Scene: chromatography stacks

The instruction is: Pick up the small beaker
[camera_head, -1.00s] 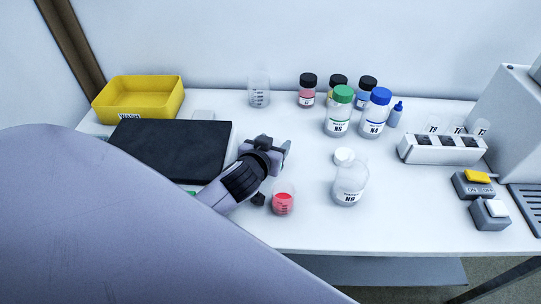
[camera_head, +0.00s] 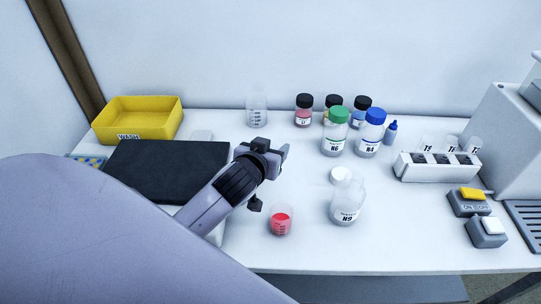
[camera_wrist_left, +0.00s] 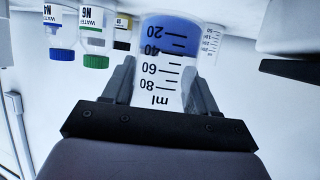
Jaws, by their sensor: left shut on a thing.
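In the left wrist view, which is upside down, a small clear beaker (camera_wrist_left: 160,70) with black ml marks and blue contents stands between the two fingers of my left gripper. My left gripper (camera_head: 277,153) is shut on this beaker. In the head view the gripper hides the held beaker, and I cannot tell its height above the table. Another small beaker (camera_head: 281,220) with red contents stands on the table just in front of the gripper. My right gripper is not in view.
A clear beaker (camera_head: 256,112) stands at the back. Bottles N6 (camera_head: 335,135), N4 (camera_head: 370,137) and N9 (camera_head: 346,203) stand to the right, with dark-capped bottles behind. A black pad (camera_head: 165,172), a yellow wash tray (camera_head: 137,132) and a vial rack (camera_head: 437,169) flank them.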

